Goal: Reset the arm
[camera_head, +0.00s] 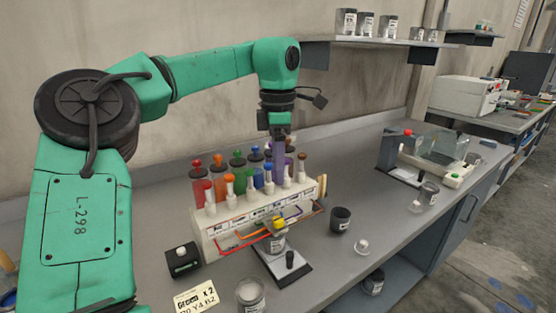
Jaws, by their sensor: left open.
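My green left arm, marked L-298, reaches in from the left and bends down over the back of the bench. My left gripper (280,134) points down just above or around the top of a purple tube (278,163) at the back of a white rack (213,239). The jaws are small here, and they hide the tube's top; I cannot tell if they touch it. My right gripper is out of view.
The rack holds several coloured tubes and droppers. A glass-covered machine (440,146) stands right. The bench (345,181) is clear behind the cup.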

